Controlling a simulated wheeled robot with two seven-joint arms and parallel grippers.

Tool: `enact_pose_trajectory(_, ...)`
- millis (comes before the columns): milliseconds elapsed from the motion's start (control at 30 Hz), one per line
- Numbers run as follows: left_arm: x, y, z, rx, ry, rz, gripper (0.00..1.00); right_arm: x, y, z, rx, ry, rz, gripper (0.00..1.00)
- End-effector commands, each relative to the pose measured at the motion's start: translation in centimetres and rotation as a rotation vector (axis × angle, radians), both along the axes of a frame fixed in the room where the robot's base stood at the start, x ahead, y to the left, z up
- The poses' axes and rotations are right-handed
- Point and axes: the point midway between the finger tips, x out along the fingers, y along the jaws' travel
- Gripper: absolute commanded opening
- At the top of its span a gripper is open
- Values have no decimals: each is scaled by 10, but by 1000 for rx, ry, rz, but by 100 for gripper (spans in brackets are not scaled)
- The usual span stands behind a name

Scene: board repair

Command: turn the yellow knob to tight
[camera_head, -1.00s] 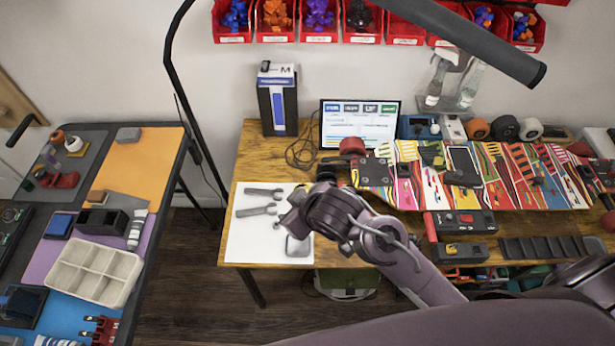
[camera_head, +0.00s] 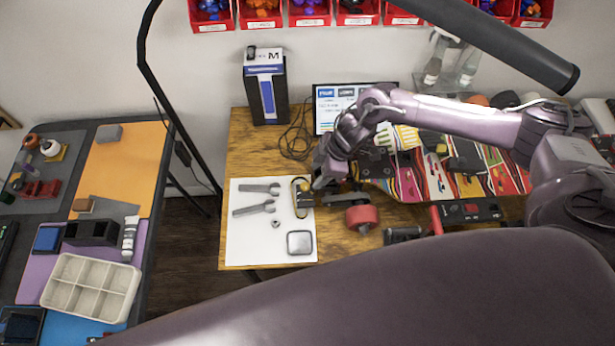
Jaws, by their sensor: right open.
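A small yellow knob-like part (camera_head: 305,186) shows at the upper right of the white sheet (camera_head: 245,245), on or against an upright oval piece with a yellow rim (camera_head: 299,205). I cannot tell how they are joined or whether the knob is loose or tight. My right gripper (camera_head: 318,182) points down just right of the yellow part and is open. Whether its fingers touch the part is too small to tell. A red wheel (camera_head: 361,216) on a dark metal axle lies just below the gripper. My left gripper is not in view.
Wrenches (camera_head: 255,208), a small nut (camera_head: 276,223) and a square grey dish (camera_head: 299,242) lie on the sheet. The colourful board (camera_head: 410,180) is partly hidden behind my right arm. A monitor (camera_head: 335,108) and a blue-white box (camera_head: 267,92) stand behind.

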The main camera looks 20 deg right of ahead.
Motion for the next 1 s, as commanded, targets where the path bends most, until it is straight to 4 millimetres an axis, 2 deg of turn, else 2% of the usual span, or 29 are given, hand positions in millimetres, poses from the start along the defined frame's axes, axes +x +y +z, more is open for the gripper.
enact_pose_trajectory(167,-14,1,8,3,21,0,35,2,14,-27,1,1,1,46)
enact_pose_trajectory(400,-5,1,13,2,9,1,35,6,23,-54,1,-1,1,46)
enact_pose_trajectory(567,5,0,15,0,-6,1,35,7,25,-59,1,-3,2,46)
enact_pose_trajectory(767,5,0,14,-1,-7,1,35,7,25,-59,1,-3,2,46)
enact_pose_trajectory(1000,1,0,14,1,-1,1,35,7,25,-59,1,-3,2,15)
